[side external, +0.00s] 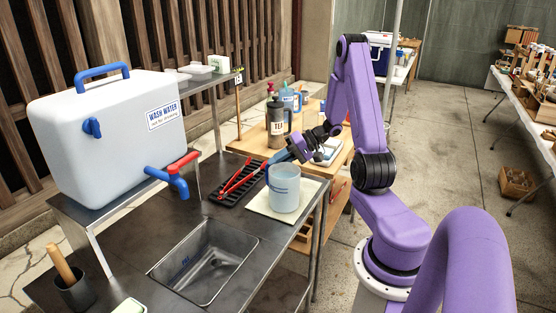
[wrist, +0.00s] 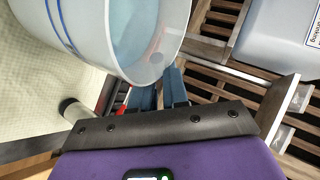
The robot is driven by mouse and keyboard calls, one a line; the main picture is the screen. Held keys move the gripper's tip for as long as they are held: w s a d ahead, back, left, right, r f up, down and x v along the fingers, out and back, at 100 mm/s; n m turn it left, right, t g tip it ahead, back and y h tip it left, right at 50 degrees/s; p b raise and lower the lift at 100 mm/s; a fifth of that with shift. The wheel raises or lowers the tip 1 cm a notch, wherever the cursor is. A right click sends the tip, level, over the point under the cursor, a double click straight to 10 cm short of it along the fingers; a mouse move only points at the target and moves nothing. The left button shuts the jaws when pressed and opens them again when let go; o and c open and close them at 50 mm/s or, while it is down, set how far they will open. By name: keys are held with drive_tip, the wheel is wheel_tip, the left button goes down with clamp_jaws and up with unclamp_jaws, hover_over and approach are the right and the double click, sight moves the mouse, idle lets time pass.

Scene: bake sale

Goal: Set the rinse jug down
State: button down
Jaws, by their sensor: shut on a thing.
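The rinse jug (side external: 284,192) is a translucent pale container with blue bands, and it looks upright over the cream mat (side external: 311,193). I cannot tell whether its base touches the mat. In the wrist view the jug (wrist: 95,35) fills the upper left, with bluish liquid inside. My gripper (side external: 271,162) reaches in from the right and is shut on the jug near its rim. In the wrist view the blue fingers of my gripper (wrist: 161,90) meet the jug's edge, which partly hides their tips.
A black rack with red tongs (side external: 240,180) lies just left of the jug. A metal sink (side external: 205,262) is in front. The wash water tank (side external: 105,130) with its red and blue tap (side external: 172,175) stands at left. A tea press (side external: 277,125) stands behind on a wooden table.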

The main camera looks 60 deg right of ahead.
drive_tip(key=c, duration=1.1)
unclamp_jaws()
drive_tip(key=shift+f, duration=0.15)
